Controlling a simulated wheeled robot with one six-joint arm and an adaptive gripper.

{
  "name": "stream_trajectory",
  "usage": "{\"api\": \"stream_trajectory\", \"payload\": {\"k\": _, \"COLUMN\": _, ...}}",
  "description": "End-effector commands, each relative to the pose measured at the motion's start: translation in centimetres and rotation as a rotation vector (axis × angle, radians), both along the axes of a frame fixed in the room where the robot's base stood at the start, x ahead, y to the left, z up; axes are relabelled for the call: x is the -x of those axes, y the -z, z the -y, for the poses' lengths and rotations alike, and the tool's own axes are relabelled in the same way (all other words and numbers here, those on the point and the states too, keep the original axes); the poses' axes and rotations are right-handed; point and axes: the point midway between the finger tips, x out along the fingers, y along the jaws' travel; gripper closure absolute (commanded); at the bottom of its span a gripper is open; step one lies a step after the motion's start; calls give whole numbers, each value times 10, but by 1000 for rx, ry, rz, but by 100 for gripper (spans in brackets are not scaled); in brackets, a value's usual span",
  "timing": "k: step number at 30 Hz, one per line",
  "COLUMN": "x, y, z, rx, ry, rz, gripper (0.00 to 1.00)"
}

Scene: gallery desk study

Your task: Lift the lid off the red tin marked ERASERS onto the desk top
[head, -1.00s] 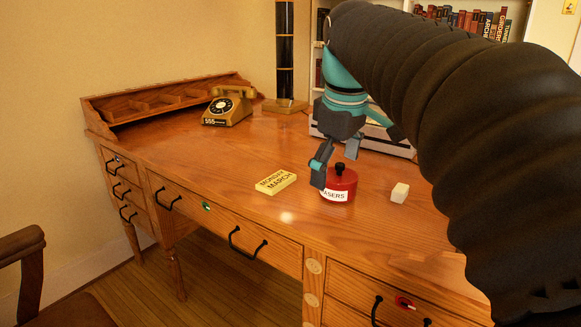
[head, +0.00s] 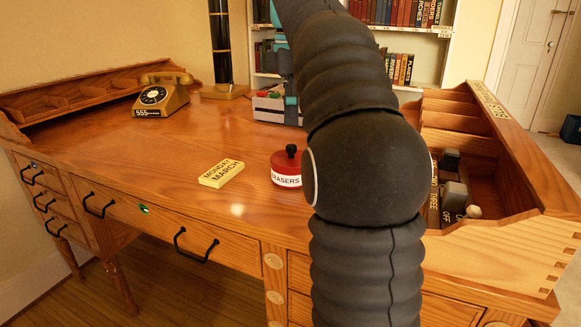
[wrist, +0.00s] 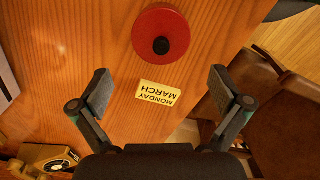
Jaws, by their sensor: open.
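The red tin marked ERASERS (head: 286,176) stands upright on the desk top (head: 120,135), its right edge close to my arm in the picture. Its red lid (wrist: 150,22) with a black knob (wrist: 161,45) sits on it, seen from above in the wrist view. My gripper (wrist: 160,76) is open and empty, its two fingers wide apart. The tin lies beyond the fingertips in the wrist view, with nothing between the fingers touching it. In the head view my arm hides most of the gripper.
A yellow MONDAY MARCH block (head: 221,173) lies left of the tin. A gold telephone (head: 161,95) stands at the back left. A wooden organiser (head: 500,150) with switches is at the right. The desk is clear left of the block.

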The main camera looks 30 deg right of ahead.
Motion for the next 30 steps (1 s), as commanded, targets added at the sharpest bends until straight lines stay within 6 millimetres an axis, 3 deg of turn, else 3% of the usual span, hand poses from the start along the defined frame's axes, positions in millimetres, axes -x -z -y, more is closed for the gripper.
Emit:
{"api": "stream_trajectory", "payload": {"k": 3, "x": 0, "y": 19, "z": 0, "rx": 0, "ry": 0, "rz": -1, "gripper": 0}}
{"api": "stream_trajectory", "payload": {"k": 11, "x": 0, "y": 34, "z": -1, "rx": 0, "ry": 0, "rz": 1, "gripper": 0}}
{"api": "stream_trajectory", "payload": {"k": 20, "x": 1, "y": 74, "z": -3, "rx": 0, "ry": 0, "rz": 0, "gripper": 0}}
{"api": "stream_trajectory", "payload": {"k": 30, "x": 1, "y": 80, "z": -3, "rx": 1, "ry": 1, "rz": 2, "gripper": 0}}
